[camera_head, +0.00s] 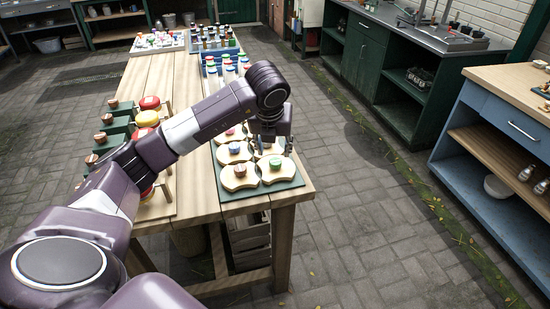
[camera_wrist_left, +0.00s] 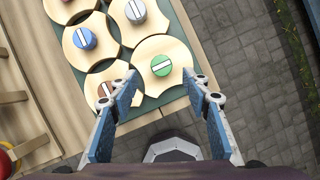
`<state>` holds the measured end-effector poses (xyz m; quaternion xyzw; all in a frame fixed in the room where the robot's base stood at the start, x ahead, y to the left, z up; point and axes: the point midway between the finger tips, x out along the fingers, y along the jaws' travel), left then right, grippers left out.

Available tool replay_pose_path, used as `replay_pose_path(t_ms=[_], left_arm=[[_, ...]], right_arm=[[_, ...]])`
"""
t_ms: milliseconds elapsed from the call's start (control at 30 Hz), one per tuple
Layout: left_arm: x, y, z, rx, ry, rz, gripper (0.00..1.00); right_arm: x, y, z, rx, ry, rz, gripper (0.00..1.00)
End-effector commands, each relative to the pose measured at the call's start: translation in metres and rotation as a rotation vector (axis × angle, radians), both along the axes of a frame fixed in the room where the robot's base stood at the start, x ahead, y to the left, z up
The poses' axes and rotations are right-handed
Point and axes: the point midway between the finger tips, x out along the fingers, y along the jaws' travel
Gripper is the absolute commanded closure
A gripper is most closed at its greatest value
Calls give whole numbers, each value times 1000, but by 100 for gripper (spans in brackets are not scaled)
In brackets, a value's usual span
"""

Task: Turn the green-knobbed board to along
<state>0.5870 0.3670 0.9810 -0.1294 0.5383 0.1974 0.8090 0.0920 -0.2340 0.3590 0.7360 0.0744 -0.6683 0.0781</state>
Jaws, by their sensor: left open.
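The green-knobbed board (camera_wrist_left: 175,48) is a pale wooden piece with curved edges and scooped-out sides. In the left wrist view its green knob (camera_wrist_left: 161,66) has a white stripe running nearly across the picture with a slight tilt. In the head view the board (camera_head: 275,177) lies at the near right corner of a green tray (camera_head: 280,186). My left gripper (camera_wrist_left: 159,78) is open, its two blue-padded fingers apart on either side of the knob, with nothing held. In the head view the left gripper (camera_head: 270,146) hangs above the boards and partly hides them. My right gripper is not in view.
Neighbouring boards with brown (camera_wrist_left: 105,88), blue (camera_wrist_left: 84,38) and grey (camera_wrist_left: 135,10) knobs sit close beside it. Red and yellow knobs (camera_head: 147,118) stand at the table's left. Bottle crates (camera_head: 220,65) are farther back. Paved floor lies open to the right.

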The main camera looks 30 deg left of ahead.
Motion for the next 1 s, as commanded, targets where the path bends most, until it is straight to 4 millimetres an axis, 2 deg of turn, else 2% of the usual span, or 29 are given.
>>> replay_pose_path(t_ms=[200, 333, 500, 733, 767, 1000], left_arm=[[11, 5, -34, -3, 6, -2, 56], [17, 8, -50, -5, 5, -3, 56], [21, 9, -60, -4, 3, -5, 56], [22, 9, -61, -5, 2, -6, 56], [22, 9, -61, -5, 2, -6, 57], [22, 9, -61, -5, 2, -6, 84]], right_arm=[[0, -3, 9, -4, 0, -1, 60], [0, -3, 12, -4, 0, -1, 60], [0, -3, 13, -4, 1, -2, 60], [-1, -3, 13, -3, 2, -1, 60], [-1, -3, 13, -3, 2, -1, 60], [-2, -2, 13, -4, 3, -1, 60]])
